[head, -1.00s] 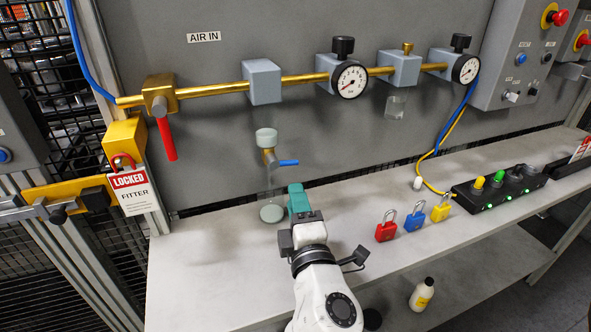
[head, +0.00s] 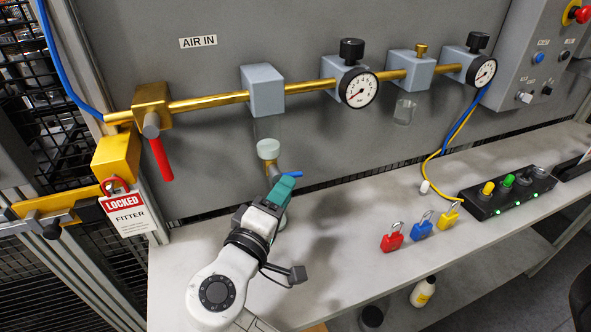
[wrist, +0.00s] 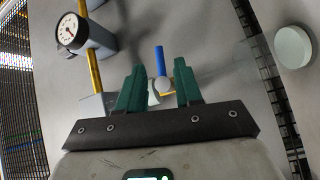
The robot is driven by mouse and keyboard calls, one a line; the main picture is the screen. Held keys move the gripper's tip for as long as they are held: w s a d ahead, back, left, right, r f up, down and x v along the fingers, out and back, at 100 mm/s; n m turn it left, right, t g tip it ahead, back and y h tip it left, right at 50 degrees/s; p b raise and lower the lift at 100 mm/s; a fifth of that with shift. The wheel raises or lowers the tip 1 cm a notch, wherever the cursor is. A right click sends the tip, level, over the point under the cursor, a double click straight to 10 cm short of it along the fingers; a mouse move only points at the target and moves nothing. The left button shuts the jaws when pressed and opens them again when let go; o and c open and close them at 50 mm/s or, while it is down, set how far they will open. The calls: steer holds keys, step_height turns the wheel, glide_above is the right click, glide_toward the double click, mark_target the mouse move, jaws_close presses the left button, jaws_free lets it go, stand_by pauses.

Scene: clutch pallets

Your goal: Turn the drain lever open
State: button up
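The small blue drain lever (head: 291,175) sticks out to the right from a brass valve below the pale filter bowl end (head: 268,150). In the wrist view the lever (wrist: 159,60) points up and lies between the fingers in the picture, with a pale round knob at its base. My gripper (head: 285,183) has green fingers and is at the lever, overlapping the valve in the head view. In the wrist view my gripper (wrist: 159,68) is open, with a gap on both sides of the lever. I cannot tell whether a finger touches it.
A brass pipe (head: 210,101) with gauges runs above. A red-handled valve (head: 160,158) and a LOCKED tag (head: 128,214) are at left. Red (head: 391,237), blue (head: 422,226) and yellow (head: 449,216) padlocks lie on the grey bench (head: 345,262). A black button box (head: 507,193) is at right.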

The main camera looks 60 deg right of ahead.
mark_target(296, 173)
steer(key=d, duration=0.3)
steer(key=w+d+p, duration=0.1)
steer(key=d, duration=0.2)
steer(key=shift+w+d+r, duration=0.1)
steer(key=shift+r, duration=0.05)
jaws_close()
